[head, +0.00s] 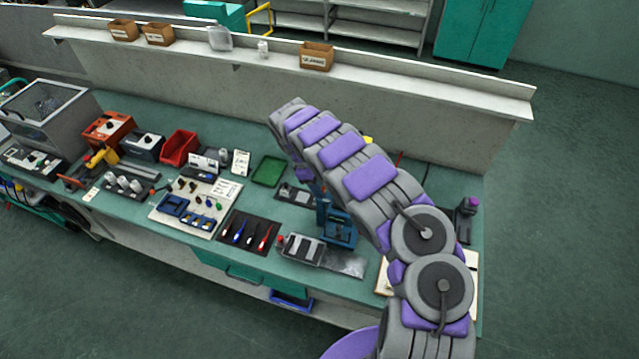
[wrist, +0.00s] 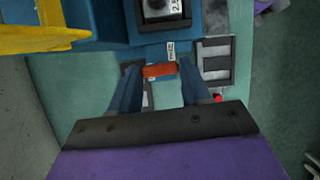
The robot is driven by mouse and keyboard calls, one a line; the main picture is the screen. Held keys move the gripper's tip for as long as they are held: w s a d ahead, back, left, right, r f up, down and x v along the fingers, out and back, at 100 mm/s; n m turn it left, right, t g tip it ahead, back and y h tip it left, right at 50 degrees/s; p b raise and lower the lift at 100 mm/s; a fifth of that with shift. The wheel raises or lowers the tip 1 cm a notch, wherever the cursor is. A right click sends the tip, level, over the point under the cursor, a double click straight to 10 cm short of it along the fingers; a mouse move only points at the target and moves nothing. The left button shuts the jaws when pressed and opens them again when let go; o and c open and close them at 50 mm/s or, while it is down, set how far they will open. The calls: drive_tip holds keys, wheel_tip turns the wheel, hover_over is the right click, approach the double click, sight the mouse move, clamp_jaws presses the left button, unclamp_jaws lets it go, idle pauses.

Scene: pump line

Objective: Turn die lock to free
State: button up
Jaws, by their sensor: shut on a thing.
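In the wrist view an orange-red bar (wrist: 160,70), which looks like the die lock's handle, lies crosswise just below a blue device (wrist: 207,20). My gripper (wrist: 160,72) has its two blue fingers on either side of the bar's ends and is shut on it. The bar's underside and its pivot are hidden. A blue device (head: 340,231) also shows in the head view on the bench, partly behind my arm.
A grey slotted block (wrist: 216,60) sits close to the right finger, with a red knob (wrist: 217,98) below it. A yellow part (wrist: 40,40) is at upper left. In the head view a black mat with screwdrivers (head: 247,232) and a green tray (head: 269,171) lie on the bench.

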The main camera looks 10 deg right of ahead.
drive_tip(key=n+p, duration=0.1)
drive_tip(key=p, duration=0.1)
drive_tip(key=n+t+p, duration=0.1)
drive_tip(key=n, duration=0.1)
drive_tip(key=n+p, duration=0.1)
drive_tip(key=p, duration=0.1)
drive_tip(key=shift+s+r+n+t+h+p, duration=0.25)
drive_tip(key=shift+r+n+t+h+p, duration=0.05)
drive_tip(key=n+t+p, duration=0.1)
drive_tip(key=n+p, duration=0.3)
drive_tip(key=p, duration=0.1)
drive_tip(key=shift+s+n+t, duration=0.15)
drive_tip(key=shift+n+t, duration=0.15)
drive_tip(key=shift+t, duration=0.1)
drive_tip(key=n+p, duration=0.1)
drive_tip(key=n+t+y+p, duration=0.1)
drive_tip(key=n+p, duration=0.1)
drive_tip(key=shift+s+f+n, duration=0.1)
drive_tip(key=shift+f+n, duration=0.05)
drive_tip(key=shift+n, duration=0.15)
drive_tip(key=n+t+p, duration=0.1)
drive_tip(key=n, duration=0.2)
drive_tip(key=shift+d+y, duration=0.2)
drive_tip(key=shift+y, duration=0.2)
drive_tip(key=shift+n+t+y, duration=0.3)
drive_tip(key=shift+n, duration=0.4)
drive_tip(key=o, duration=0.9)
drive_tip(key=shift+f, duration=0.1)
drive_tip(key=shift+o, duration=0.8)
